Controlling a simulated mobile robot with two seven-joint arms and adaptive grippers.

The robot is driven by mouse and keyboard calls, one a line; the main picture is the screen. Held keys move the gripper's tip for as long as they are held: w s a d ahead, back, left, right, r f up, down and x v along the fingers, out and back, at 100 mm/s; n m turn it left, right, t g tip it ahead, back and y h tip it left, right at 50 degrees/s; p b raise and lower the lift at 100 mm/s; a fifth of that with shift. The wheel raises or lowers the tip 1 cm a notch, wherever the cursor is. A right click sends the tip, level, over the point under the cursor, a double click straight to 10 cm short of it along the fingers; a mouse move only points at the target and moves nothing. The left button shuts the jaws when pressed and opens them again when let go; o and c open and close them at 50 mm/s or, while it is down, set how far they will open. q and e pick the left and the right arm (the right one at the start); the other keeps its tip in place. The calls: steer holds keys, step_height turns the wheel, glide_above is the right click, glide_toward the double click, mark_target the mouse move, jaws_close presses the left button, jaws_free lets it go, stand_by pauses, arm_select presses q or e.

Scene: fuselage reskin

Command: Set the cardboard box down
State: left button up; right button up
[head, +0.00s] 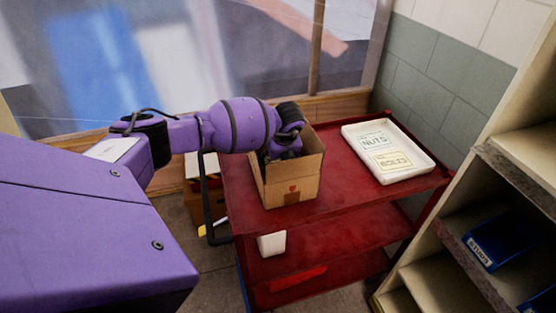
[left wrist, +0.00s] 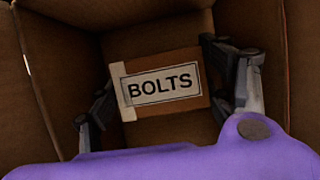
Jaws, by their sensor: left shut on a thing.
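My left gripper (head: 282,150) reaches down into an open-topped cardboard box (head: 291,189) on the top shelf of a red cart. In the left wrist view, a small brown cardboard box with a white BOLTS label (left wrist: 162,86) lies between the two fingers, and the gripper is shut on it. The walls of the larger box (left wrist: 45,70) surround it. I cannot tell whether the small box touches the larger box's floor. The small box is hidden in the head view. My right gripper is not in view.
A white tray (head: 424,167) with NUTS and BOLTS labels lies right of the open box on the red cart (head: 345,202). A shelf unit (head: 520,165) with blue bins (head: 497,238) stands at the right. A white container (head: 271,243) sits on the cart's lower shelf.

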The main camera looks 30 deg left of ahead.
arm_select(q)
steer(key=o, duration=1.3)
steer(key=v, duration=1.2)
steer(key=shift+p, duration=0.3)
